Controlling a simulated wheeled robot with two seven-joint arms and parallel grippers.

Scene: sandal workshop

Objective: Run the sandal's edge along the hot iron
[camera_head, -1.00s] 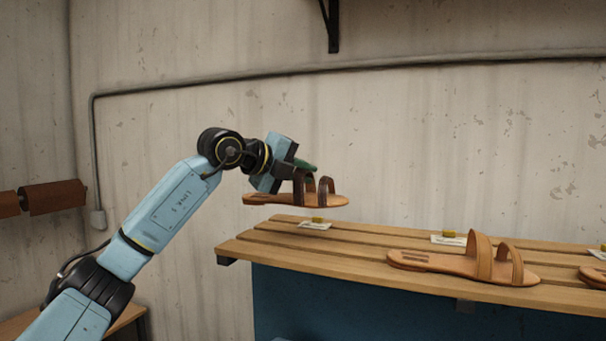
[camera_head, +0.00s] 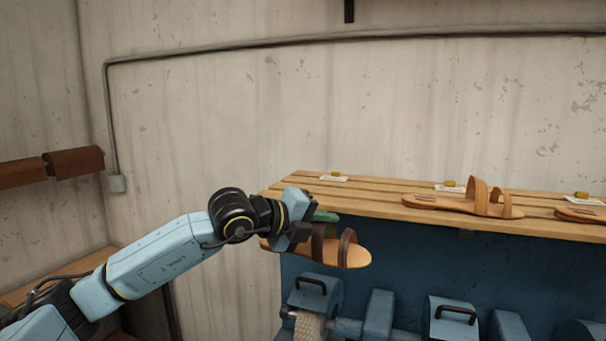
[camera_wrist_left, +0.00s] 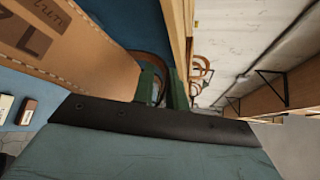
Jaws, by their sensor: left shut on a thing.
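My left gripper (camera_head: 322,217) is shut on a tan sandal (camera_head: 346,256) with two dark brown straps. It holds the sandal in the air, in front of the shelf's left end, toe to the right. In the left wrist view the green fingers (camera_wrist_left: 162,82) close by the straps, and the sandal's printed tan sole (camera_wrist_left: 90,62) fills the upper left. I cannot pick out the hot iron for sure. Blue machines stand below, one with a pale ribbed roller (camera_head: 308,326) under the sandal and apart from it. My right gripper is not in view.
A slatted wooden shelf (camera_head: 380,197) carries another tan sandal (camera_head: 455,204), part of one more (camera_head: 580,214) and small cards. Blue machines with handles (camera_head: 452,312) line the bottom. Brown rolls (camera_head: 75,162) are at the left wall.

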